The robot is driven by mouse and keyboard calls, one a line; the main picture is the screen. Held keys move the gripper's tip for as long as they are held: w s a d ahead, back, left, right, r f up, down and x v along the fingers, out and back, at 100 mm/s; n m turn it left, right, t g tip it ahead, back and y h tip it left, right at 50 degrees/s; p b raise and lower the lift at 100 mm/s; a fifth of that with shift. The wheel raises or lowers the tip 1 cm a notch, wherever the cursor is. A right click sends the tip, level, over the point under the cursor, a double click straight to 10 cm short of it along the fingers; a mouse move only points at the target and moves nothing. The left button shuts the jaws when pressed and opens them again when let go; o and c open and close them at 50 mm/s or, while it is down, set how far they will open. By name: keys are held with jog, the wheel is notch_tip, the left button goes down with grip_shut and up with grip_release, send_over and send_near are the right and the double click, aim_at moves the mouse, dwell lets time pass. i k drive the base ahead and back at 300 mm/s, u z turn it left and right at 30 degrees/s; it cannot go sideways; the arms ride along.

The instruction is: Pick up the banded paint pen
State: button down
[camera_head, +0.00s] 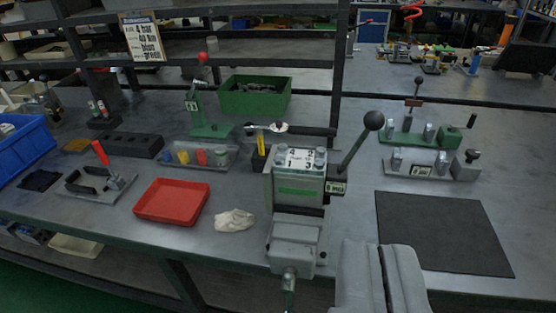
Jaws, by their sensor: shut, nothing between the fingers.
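Two small upright pens (98,109) with reddish, pale and green parts stand in a dark block at the left back of the bench. They are too small to tell which one is banded. A yellow pen-like thing (261,145) stands in a dark holder behind the vise, its lower end hidden. My gripper (379,246) is at the bottom, right of centre, its two grey fingers shut and empty. It is well apart from all of these, beside the vise and in front of the dark mat.
A grey vise (298,227) with a black-knobbed lever (356,150) stands at centre. A red tray (172,201), white rag (234,220), red-handled clamp (101,153) and green bin (254,96) lie leftward. A dark mat (443,233) is bare; green fixtures (420,135) stand behind it.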

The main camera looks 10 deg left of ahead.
aim_at(259, 133)
jog(key=u, duration=0.1)
jog(key=i, duration=1.5)
jog(key=z, duration=0.55)
